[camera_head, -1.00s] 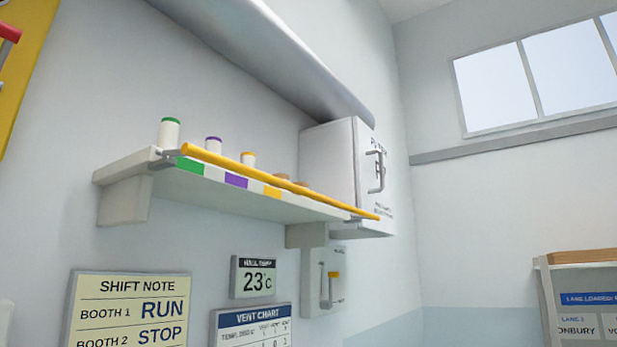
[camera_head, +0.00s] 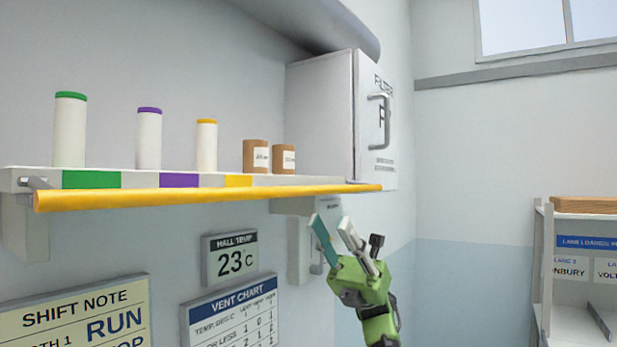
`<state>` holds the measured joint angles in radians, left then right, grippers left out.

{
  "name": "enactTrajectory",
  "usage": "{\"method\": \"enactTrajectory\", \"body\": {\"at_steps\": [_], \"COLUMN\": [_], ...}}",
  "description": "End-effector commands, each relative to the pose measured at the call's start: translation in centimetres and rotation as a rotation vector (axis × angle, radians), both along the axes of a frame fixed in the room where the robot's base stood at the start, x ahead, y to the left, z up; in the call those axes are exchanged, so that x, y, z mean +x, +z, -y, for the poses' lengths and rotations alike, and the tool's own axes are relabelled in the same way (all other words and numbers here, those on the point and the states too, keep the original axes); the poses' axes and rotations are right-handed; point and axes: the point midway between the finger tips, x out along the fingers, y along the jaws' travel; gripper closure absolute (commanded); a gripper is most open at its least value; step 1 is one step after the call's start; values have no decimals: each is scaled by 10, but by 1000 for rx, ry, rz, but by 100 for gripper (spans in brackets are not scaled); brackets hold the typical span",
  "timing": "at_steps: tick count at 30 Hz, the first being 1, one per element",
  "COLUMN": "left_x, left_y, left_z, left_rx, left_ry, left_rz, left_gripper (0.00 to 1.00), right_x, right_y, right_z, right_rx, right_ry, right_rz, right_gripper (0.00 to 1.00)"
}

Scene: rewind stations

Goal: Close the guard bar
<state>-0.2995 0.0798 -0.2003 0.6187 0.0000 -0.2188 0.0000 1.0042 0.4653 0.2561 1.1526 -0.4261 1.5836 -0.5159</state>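The yellow guard bar (camera_head: 210,195) runs along the front of the wall shelf (camera_head: 20,178), just below its edge with the coloured labels. Its left end joins a grey bracket; its right end reaches below the white cabinet. My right gripper (camera_head: 333,232) is raised below the bar's right part, fingers pointing up. Its fingers are spread, with nothing between them. It appears apart from the bar. My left gripper is not in view.
On the shelf stand white spools with green (camera_head: 70,130), purple (camera_head: 149,138) and yellow (camera_head: 206,145) tops, and two brown jars (camera_head: 257,157). A white cabinet (camera_head: 320,115) with a handle is at the right. Signs hang below. A rack (camera_head: 540,265) stands far right.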

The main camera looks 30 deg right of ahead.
Motion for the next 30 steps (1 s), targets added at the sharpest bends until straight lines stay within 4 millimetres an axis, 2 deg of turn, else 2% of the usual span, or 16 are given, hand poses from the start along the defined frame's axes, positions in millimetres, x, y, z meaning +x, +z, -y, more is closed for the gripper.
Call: {"method": "enactTrajectory", "body": {"at_steps": [1, 3, 12, 18, 26, 29, 30], "left_x": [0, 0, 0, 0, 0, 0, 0], "left_y": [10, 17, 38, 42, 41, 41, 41], "left_z": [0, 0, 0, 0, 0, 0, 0], "left_rx": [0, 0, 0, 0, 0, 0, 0], "left_ry": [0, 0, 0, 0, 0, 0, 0], "left_rz": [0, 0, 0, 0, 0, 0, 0], "left_gripper": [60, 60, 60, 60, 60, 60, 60], "right_x": [-4, -8, -21, -24, -25, -25, -25], "right_y": [13, 24, 58, 65, 65, 65, 65], "right_z": [-8, -19, -52, -60, -61, -61, -61], "right_rx": [-1, -2, -1, -2, -2, -2, -2], "right_ry": [1, 1, 1, 0, -1, -1, -1], "right_rz": [2, 1, -1, -2, -3, -3, -3], "right_gripper": [74, 74, 74, 74, 74, 97, 100]}}
